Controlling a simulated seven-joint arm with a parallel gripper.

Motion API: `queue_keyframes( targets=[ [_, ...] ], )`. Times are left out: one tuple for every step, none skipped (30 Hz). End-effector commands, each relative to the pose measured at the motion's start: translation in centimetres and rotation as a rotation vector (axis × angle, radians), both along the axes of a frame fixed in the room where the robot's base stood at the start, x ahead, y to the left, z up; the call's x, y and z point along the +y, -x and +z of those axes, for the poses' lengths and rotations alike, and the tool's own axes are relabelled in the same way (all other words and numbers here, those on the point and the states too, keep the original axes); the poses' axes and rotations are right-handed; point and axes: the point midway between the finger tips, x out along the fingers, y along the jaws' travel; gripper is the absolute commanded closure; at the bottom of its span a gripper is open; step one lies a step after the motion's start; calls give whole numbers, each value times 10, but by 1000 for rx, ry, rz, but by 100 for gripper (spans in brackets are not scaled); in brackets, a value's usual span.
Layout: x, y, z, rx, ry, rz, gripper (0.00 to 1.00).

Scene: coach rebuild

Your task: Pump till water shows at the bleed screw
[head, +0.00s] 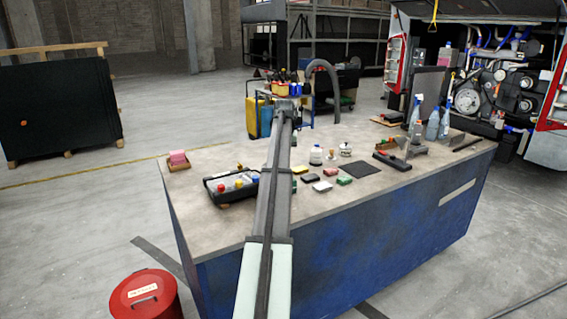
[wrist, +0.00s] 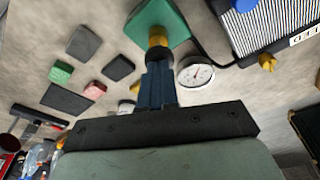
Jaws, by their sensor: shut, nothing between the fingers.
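In the wrist view, my gripper (wrist: 156,70) points at a green block (wrist: 165,20) with a brass knob (wrist: 157,40) on its near side. The fingers are together, with their tips at or close to the knob; I cannot tell whether they touch. A round white dial gauge (wrist: 195,72) is just right of the fingers. A finned unit (wrist: 275,30) at the top right has a brass fitting (wrist: 267,62) and a blue part (wrist: 244,4); which part is the bleed screw I cannot tell. I see no water. In the head view my arm hides the gripper.
The bench (head: 225,235) also holds a black tray (head: 228,197) with coloured caps, a pink block (head: 178,157), several small pads and a black mat (head: 363,168). Spray bottles (head: 433,123) stand at the back right. A red bin (head: 146,297) is on the floor.

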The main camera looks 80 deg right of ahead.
Motion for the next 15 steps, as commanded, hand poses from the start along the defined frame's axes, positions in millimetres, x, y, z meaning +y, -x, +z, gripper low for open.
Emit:
queue_keyframes(
  targets=[
    [0, 0, 0, 0, 0, 0, 100],
    [0, 0, 0, 0, 0, 0, 100],
    [0, 0, 0, 0, 0, 0, 100],
    [0, 0, 0, 0, 0, 0, 100],
    [0, 0, 0, 0, 0, 0, 100],
    [0, 0, 0, 0, 0, 0, 100],
    [0, 0, 0, 0, 0, 0, 100],
    [0, 0, 1, 0, 0, 0, 100],
    [0, 0, 2, 0, 0, 0, 100],
    [0, 0, 2, 0, 0, 0, 100],
    [0, 0, 3, 0, 0, 0, 100],
    [0, 0, 5, 0, 0, 0, 100],
    [0, 0, 6, 0, 0, 0, 100],
    [0, 0, 7, 0, 0, 0, 100],
    [0, 0, 9, 0, 1, 0, 100]
  ],
)
